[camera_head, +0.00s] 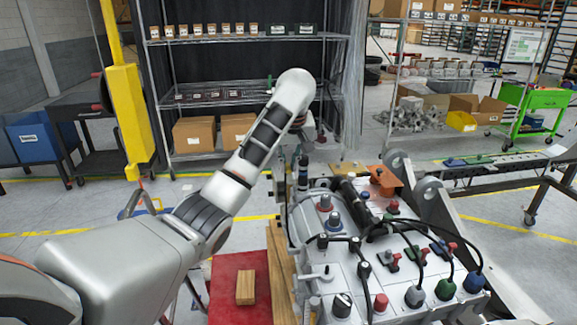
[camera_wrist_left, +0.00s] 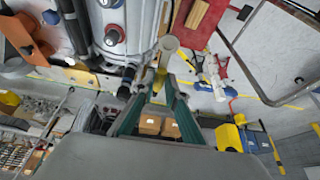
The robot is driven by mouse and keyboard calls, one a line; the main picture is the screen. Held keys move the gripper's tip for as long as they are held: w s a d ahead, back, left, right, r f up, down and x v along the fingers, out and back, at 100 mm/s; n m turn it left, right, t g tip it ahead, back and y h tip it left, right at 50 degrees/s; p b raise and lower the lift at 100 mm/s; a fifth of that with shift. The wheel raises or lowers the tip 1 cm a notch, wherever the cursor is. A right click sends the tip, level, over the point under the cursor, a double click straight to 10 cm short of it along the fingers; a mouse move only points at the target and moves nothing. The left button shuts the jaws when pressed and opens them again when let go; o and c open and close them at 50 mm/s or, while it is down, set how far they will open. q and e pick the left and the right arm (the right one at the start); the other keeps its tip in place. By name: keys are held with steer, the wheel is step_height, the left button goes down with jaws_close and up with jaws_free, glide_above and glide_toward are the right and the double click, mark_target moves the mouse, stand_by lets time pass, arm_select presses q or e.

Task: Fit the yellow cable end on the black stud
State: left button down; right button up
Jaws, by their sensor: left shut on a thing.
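My left gripper (camera_wrist_left: 157,76) has its two green fingers closed around a small yellow piece, seemingly the yellow cable end (camera_wrist_left: 159,82), in the left wrist view. The fingers are beside the chassis fixture (camera_wrist_left: 140,35). In the head view my left arm bends down behind the far left side of the fixture (camera_head: 350,262), and the fingertips and yellow piece cannot be made out. A black knob-like stud (camera_head: 342,304) stands at the fixture's near side; several dark fittings make it unclear which is the black stud. My right gripper is out of view.
Cables with a green end (camera_head: 445,289) and a blue end (camera_head: 473,281) lie over the fixture's right side. A wooden block (camera_head: 245,287) rests on a red surface (camera_head: 226,303) to its left. A wire shelf (camera_head: 240,100) stands behind.

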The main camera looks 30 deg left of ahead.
arm_select(q)
steer(key=shift+d+r+m, duration=0.15)
steer(key=shift+d+m, duration=0.25)
steer(key=shift+m, duration=0.2)
steer(key=s+d+m+g+h, duration=0.2)
steer(key=d+m+h, duration=0.2)
steer(key=d+m, duration=0.55)
steer(key=s+d+m+g+h, duration=0.1)
steer(key=d+m+g+h, duration=0.2)
steer(key=m, duration=1.2)
steer(key=shift+s+d+f+m+g+y, duration=0.2)
steer(key=shift+s+f+m+y, duration=1.6)
steer(key=shift+m, duration=2.9)
steer(key=shift+s+d+f+m+g+y, duration=0.2)
steer(key=shift+s+f+m+y, duration=0.6)
steer(key=shift+s+f+m, duration=3)
steer(key=shift+s+d+f+m+g+y, duration=0.2)
steer(key=shift+s+f+m+y, duration=1.1)
steer(key=shift+m, duration=4.35)
steer(key=shift+f, duration=0.55)
